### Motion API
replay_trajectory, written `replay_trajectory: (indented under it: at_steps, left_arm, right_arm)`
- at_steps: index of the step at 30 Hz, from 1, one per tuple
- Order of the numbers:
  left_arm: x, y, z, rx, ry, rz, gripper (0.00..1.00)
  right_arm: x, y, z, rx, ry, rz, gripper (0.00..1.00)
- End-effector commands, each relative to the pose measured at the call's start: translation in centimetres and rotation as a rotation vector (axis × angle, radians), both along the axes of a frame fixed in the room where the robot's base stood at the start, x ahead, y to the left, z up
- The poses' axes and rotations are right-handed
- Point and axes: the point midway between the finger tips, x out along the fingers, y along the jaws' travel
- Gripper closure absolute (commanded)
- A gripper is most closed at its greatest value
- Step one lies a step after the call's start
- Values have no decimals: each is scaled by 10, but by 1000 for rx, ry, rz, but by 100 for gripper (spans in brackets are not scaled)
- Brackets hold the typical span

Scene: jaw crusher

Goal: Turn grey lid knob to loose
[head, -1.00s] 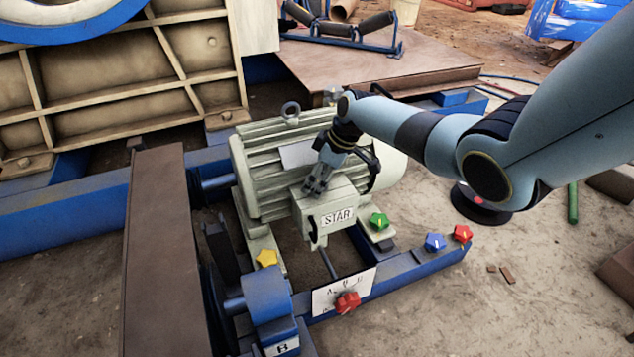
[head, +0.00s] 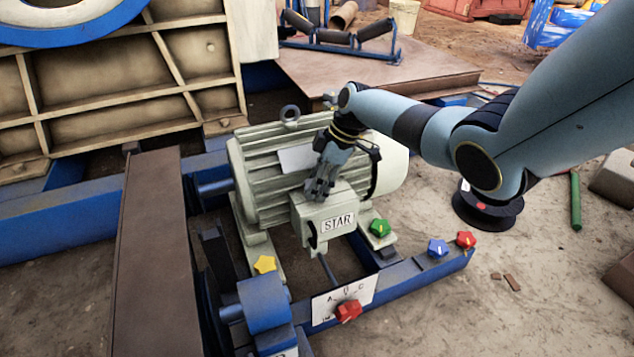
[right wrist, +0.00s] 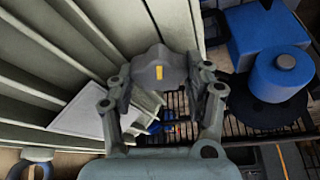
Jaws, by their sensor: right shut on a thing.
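The grey lid knob (right wrist: 160,68) with a yellow mark shows in the right wrist view, between the fingers of my right gripper (right wrist: 163,76). In that view the yellow mark runs roughly up and down the picture. In the head view my right gripper (head: 320,189) reaches down onto the top of the pale grey-green terminal box (head: 324,224) labelled STAR, on the motor's side. It is shut on the knob and hides it there. My left gripper is in neither view.
The ribbed motor (head: 262,172) stands right behind the box. Green (head: 379,227), blue (head: 437,248), red (head: 466,240) and yellow (head: 264,264) knobs sit around it. Another red knob (head: 348,311) is on a white lettered plate (head: 324,309) in front.

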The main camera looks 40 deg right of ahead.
Motion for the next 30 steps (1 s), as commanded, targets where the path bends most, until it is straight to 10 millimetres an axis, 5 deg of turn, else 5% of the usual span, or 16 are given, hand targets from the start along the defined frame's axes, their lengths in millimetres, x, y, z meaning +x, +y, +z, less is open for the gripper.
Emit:
replay_trajectory:
  at_steps: [5, 6, 11, 23, 30]
  left_arm:
    - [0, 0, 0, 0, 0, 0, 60]
    - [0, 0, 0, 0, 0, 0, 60]
    - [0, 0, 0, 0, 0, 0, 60]
    - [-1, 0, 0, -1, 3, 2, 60]
    - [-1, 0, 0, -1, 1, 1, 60]
  right_arm:
    - [-1, 0, -1, -2, 3, -1, 81]
    - [-1, 0, -1, -2, 3, -1, 43]
    - [-1, 0, -1, -1, 2, -2, 24]
    - [-1, -2, 4, -1, 0, -3, 24]
    - [-7, -14, 35, -4, -3, -2, 24]
